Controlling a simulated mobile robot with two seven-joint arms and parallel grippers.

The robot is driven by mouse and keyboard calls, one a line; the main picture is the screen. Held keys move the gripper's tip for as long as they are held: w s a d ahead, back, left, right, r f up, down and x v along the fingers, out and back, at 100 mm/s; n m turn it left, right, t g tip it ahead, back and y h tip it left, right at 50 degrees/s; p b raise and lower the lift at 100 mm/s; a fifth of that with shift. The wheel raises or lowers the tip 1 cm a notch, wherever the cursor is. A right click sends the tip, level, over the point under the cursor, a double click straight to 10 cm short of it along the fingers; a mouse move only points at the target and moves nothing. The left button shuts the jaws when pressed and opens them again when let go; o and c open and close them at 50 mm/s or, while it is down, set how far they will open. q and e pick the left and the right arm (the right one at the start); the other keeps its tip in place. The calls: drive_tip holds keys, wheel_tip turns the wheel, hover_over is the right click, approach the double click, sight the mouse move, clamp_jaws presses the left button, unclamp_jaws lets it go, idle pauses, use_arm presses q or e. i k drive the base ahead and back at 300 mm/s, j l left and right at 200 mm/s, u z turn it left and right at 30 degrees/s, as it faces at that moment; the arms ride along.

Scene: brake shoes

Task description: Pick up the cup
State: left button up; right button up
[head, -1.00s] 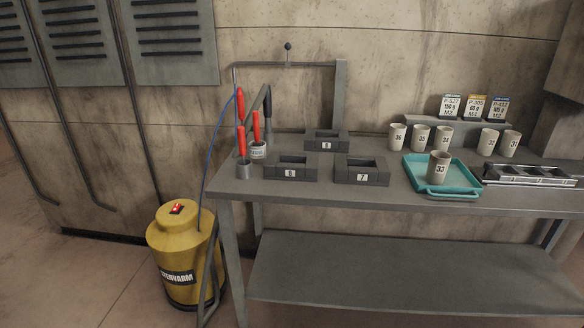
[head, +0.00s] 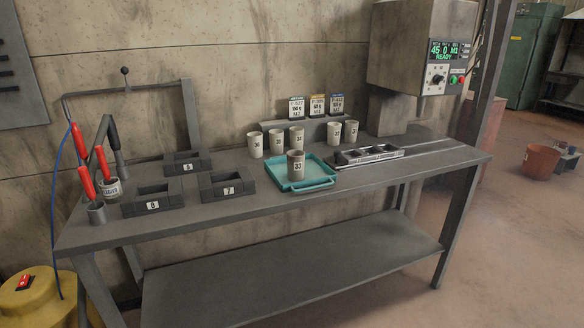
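A beige cup marked 33 (head: 296,164) stands upright on a teal tray (head: 318,182) near the middle of the grey workbench. Several similar numbered cups stand behind the tray: a cup marked 36 (head: 255,145) at the left, two more just right of it, and two cups farther right, one of them here (head: 351,131). Neither of my grippers shows in the head view.
Dark numbered blocks (head: 227,185) and red-handled tools (head: 103,163) occupy the bench's left part. A metal rack (head: 368,155) sits right of the tray. A machine with a green display (head: 420,50) stands at the back right. The bench's right end (head: 455,158) is clear.

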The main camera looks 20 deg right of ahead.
sight(296, 158)
drive_tip(key=i+l+z, duration=0.3)
drive_tip(key=i, duration=0.2)
drive_tip(key=i+l+z, duration=0.1)
drive_tip(key=i+z, duration=0.25)
drive_tip(key=i, duration=0.15)
